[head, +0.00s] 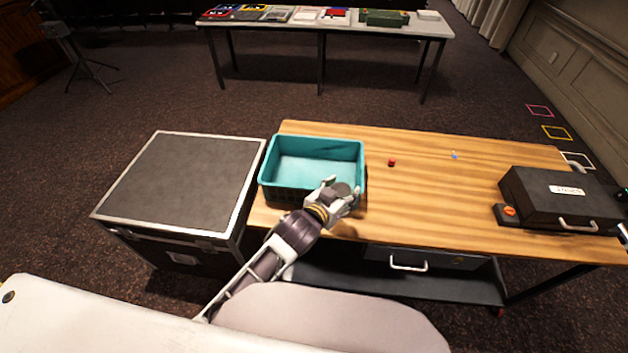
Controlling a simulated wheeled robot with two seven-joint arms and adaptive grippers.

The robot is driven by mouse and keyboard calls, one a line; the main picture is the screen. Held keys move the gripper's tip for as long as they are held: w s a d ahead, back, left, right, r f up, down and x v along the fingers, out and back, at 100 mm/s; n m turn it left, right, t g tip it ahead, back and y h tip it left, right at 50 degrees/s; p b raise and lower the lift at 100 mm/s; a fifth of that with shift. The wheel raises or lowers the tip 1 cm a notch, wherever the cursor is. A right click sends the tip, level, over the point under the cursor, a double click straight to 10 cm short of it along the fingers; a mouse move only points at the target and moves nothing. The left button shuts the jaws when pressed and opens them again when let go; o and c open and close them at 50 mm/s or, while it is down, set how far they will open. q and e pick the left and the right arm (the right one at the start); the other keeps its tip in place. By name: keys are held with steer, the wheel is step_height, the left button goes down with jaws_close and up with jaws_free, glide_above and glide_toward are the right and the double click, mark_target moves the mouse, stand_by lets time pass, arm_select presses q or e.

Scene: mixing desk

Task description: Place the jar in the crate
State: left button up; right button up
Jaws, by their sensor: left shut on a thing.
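The teal crate (283,183) stands at the left end of the wooden desk, open at the top. Its visible floor looks empty. My left gripper (340,192) is at the crate's near right corner, seen from above. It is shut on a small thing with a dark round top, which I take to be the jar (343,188). The fingers hide most of the jar. I cannot tell whether it is over the rim or inside the crate. My right gripper is not in view.
The wooden desk (450,190) is mostly clear in the middle, with a small red item (392,162) and a small blue item (454,155). A black case (560,198) sits at the right. A grey-topped flight case (185,180) stands left of the desk.

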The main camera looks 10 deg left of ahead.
arm_select(q)
steer(key=s+a+f+n+y, duration=0.1)
steer(key=a+f+n+y, duration=0.1)
steer(key=a, duration=0.8)
steer(key=a+f+n+t+y, duration=0.1)
steer(key=a+f+n+y, duration=0.1)
steer(key=a, duration=0.8)
steer(key=shift+s+a+f+n+y, duration=0.3)
steer(key=shift+s+a+y, duration=0.1)
steer(key=shift+y, duration=0.3)
